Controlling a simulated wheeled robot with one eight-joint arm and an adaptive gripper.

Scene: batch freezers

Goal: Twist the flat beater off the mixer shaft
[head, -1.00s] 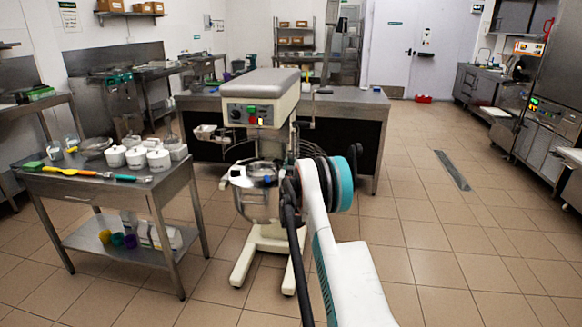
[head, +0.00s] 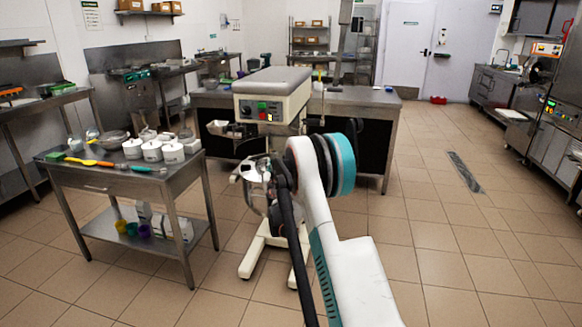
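The mixer (head: 272,92) is a cream floor-standing machine with a grey top and red and green buttons on its front. Its metal bowl (head: 256,194) hangs below the head, partly covered by my arm. I cannot make out the flat beater or the shaft; that area is small and partly blocked. My white arm with a teal ring reaches up from the bottom of the picture. Its dark far end is in front of the bowl's right side. My gripper's fingers cannot be told apart there, nor whether they touch anything.
A steel table (head: 120,178) stands left of the mixer, holding white lidded pots (head: 152,151), a metal bowl and coloured utensils. Cups sit on its lower shelf. A dark-fronted steel counter (head: 356,112) is behind the mixer. The tiled floor on the right is open.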

